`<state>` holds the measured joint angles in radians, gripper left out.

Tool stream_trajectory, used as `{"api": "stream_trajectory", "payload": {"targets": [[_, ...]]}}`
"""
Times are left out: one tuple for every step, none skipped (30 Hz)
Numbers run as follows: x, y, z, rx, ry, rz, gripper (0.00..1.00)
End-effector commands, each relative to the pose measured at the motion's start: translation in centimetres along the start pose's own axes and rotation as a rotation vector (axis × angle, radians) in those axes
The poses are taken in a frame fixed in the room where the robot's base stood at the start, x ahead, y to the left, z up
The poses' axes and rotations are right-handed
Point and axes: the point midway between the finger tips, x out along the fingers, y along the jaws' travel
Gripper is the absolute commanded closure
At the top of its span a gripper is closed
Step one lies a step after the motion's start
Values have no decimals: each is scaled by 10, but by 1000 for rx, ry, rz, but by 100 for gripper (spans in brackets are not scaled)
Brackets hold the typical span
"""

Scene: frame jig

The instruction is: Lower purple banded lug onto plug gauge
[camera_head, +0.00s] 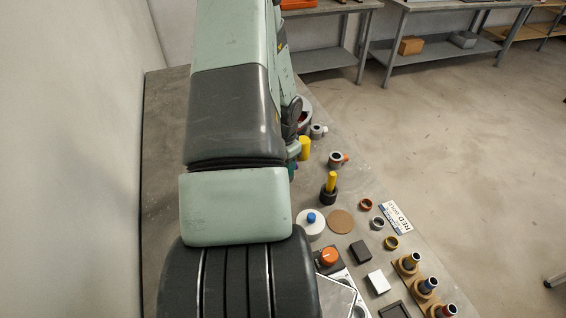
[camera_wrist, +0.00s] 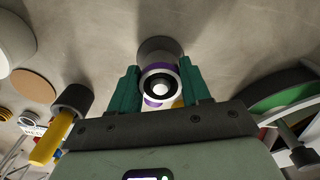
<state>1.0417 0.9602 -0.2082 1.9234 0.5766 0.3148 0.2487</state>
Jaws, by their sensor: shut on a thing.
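My gripper (camera_wrist: 161,88) shows in the wrist view, its two green fingers shut on the purple banded lug (camera_wrist: 160,70). The lug is a grey ring with a purple band and a dark bore; a pale round end shows through the bore. A grey round body lies directly behind it, and I cannot tell whether they touch. A yellow pin in a black base, seemingly the plug gauge (camera_head: 330,187), stands on the bench in the head view. It also shows left of my gripper in the wrist view (camera_wrist: 50,145). My arm hides the gripper and lug in the head view.
A white disc with a blue knob (camera_head: 311,222), a brown disc (camera_head: 341,221) and several pegged blocks lie nearer. A green-rimmed round object (camera_wrist: 285,92) is at right in the wrist view.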

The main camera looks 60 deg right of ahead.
Motion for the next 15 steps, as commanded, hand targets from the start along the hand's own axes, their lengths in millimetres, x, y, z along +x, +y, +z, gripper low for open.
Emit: {"api": "stream_trajectory", "payload": {"targets": [[2, 0, 0, 0, 0, 0, 84], [3, 0, 0, 0, 0, 0, 84], [4, 0, 0, 0, -1, 0, 84], [5, 0, 0, 0, -1, 0, 84], [6, 0, 0, 0, -1, 0, 84], [7, 0, 0, 0, -1, 0, 84], [8, 0, 1, 0, -1, 0, 84], [9, 0, 1, 0, -1, 0, 84], [9, 0, 1, 0, -1, 0, 84], [10, 0, 1, 0, -1, 0, 84], [10, 0, 1, 0, -1, 0, 84], [11, 0, 1, 0, -1, 0, 84], [11, 0, 1, 0, -1, 0, 84], [11, 0, 1, 0, -1, 0, 84], [11, 0, 1, 0, -1, 0, 84]]}}
